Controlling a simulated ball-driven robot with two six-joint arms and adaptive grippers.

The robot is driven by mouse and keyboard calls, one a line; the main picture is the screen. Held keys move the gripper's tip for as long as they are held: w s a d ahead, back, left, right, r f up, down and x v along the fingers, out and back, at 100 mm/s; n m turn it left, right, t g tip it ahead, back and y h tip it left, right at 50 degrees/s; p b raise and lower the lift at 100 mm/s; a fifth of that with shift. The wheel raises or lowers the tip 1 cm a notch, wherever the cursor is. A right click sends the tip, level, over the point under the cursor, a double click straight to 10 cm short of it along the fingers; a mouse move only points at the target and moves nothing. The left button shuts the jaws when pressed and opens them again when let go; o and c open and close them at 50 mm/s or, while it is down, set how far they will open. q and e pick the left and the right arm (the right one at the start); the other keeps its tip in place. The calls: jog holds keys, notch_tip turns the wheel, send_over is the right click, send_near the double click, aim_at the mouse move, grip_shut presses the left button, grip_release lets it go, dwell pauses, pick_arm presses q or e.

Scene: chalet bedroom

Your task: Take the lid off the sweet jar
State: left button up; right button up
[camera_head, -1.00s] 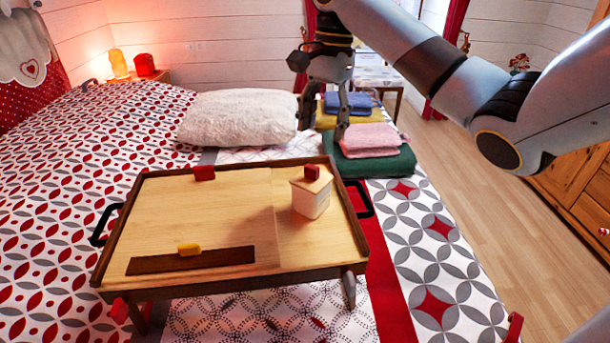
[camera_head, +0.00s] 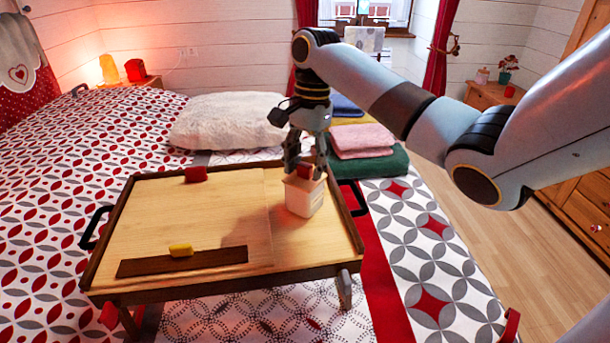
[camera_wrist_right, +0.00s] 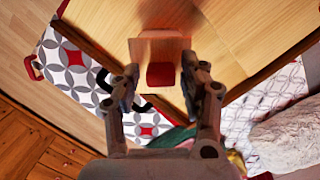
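The sweet jar (camera_head: 304,199) is a white square pot standing upright on the right part of the wooden bed tray (camera_head: 225,215). Its lid (camera_wrist_right: 160,47) is wooden with a red knob (camera_wrist_right: 161,75), and the knob also shows in the head view (camera_head: 305,171). My right gripper (camera_head: 306,168) points down at the jar with its fingers around the knob's sides. In the right wrist view my right gripper (camera_wrist_right: 162,92) is open, with gaps between the fingers and the knob. The lid sits on the jar. My left gripper is out of view.
A red block (camera_head: 195,174) stands at the tray's far edge, and a yellow piece (camera_head: 181,250) on a dark strip near the front. Folded towels (camera_head: 362,140) and a white pillow (camera_head: 222,121) lie behind the tray. The tray's middle is clear.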

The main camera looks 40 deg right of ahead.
aim_at(305, 166)
jog(key=c, duration=0.7)
jog(key=shift+c, duration=0.2)
jog(key=shift+w+r, duration=0.1)
jog(key=shift+r, duration=0.35)
jog(key=r, duration=0.3)
jog(key=shift+s+d+r, duration=0.1)
jog(key=shift+s+r, duration=0.1)
jog(key=shift+r, duration=0.1)
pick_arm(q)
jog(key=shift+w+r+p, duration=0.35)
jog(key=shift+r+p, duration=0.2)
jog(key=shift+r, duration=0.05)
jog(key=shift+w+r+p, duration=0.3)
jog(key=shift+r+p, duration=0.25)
pick_arm(e)
jog(key=s+r, duration=0.6)
jog(key=s, duration=0.5)
jog(key=shift+s+d+r, duration=0.15)
jog(key=shift+d+r, duration=0.15)
jog(key=shift+d, duration=0.1)
